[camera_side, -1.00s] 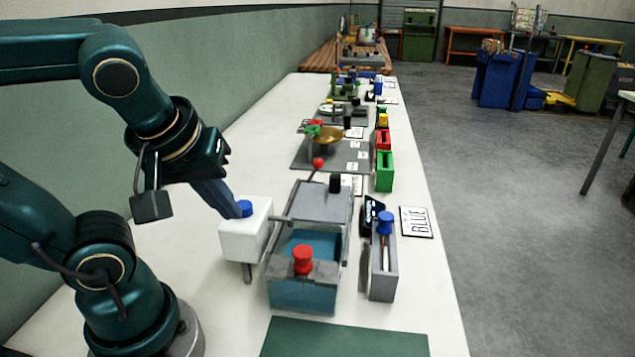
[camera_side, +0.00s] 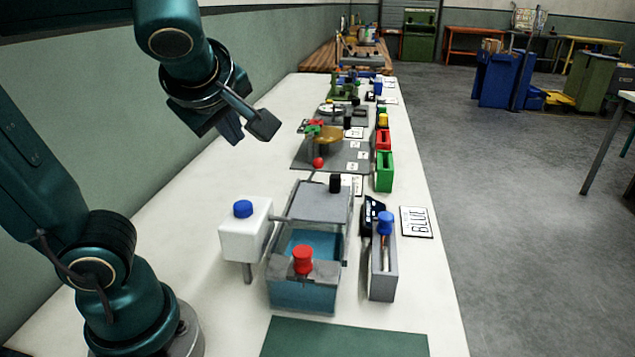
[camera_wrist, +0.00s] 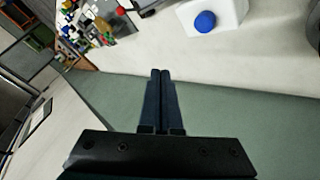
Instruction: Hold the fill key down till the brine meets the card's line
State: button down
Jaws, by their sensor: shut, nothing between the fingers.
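A white box (camera_side: 240,236) with a blue round key (camera_side: 243,208) on top stands left of a clear tank (camera_side: 303,283) holding blue liquid. The key also shows in the wrist view (camera_wrist: 205,21), on the white box there. A red knob (camera_side: 302,259) is at the tank's front and a grey lid (camera_side: 319,202) with a black knob covers its back.
A grey holder (camera_side: 383,268) with a blue-topped tool stands right of the tank. Behind are a red ball (camera_side: 318,162), a green box (camera_side: 384,172), a red box (camera_side: 383,140) and several other fixtures. A green mat (camera_side: 345,338) lies in front. The wall is at left.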

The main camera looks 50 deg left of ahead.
aim_at(243, 209)
jog(key=shift+f, duration=4.45)
jog(key=shift+f, duration=0.4)
